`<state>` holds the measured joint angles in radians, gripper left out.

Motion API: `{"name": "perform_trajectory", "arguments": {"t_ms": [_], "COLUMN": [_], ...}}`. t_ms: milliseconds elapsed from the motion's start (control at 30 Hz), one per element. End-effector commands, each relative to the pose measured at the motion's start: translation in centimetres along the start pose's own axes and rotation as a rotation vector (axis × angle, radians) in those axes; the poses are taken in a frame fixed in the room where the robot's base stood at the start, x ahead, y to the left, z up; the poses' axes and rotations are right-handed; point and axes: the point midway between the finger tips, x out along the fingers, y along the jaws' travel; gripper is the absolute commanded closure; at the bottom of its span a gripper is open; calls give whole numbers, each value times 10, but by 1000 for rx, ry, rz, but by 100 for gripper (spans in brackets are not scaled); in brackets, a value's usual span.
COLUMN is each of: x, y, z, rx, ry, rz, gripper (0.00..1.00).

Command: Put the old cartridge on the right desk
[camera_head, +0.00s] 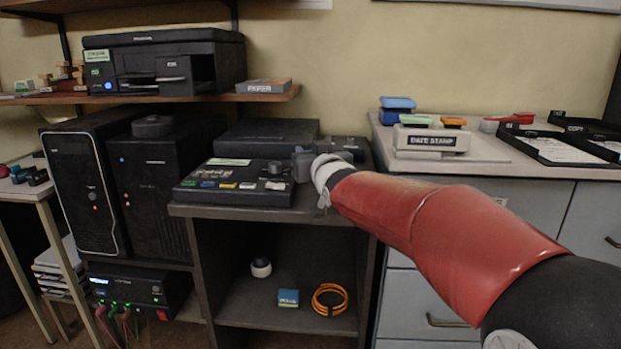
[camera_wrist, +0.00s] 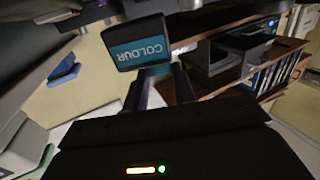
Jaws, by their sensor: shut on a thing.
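My gripper (camera_wrist: 160,78) is shut on a dark cartridge with a teal COLOUR label (camera_wrist: 140,43), which sits at the fingertips in the wrist view. In the head view my red arm reaches in from the right, and its white wrist is above the dark console cabinet, near the button panel (camera_head: 236,183). The cartridge cannot be made out clearly there. The right desk (camera_head: 530,170) is a light top over grey drawers, to the right of the cabinet.
A date stamp (camera_head: 431,141), coloured pads (camera_head: 397,103), a red stapler-like thing (camera_head: 512,119) and black trays (camera_head: 566,148) stand on the right desk. A printer (camera_head: 165,62) and a paper box (camera_head: 263,86) are on the wall shelf. Bare desktop shows along the front.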

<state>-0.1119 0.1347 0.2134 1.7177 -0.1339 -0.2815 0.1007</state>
Motion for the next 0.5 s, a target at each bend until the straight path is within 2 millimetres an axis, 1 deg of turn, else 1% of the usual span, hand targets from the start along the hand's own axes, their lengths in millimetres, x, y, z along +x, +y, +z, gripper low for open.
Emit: {"name": "perform_trajectory", "arguments": {"t_ms": [133, 300, 400, 500], "x": [0, 0, 0, 0], "y": [0, 1, 0, 0], "z": [13, 39, 47, 47], "rx": [-1, 0, -1, -2], "ry": [-1, -3, -1, 1], "rz": [0, 1, 1, 1], "gripper": [96, 96, 96, 96]}}
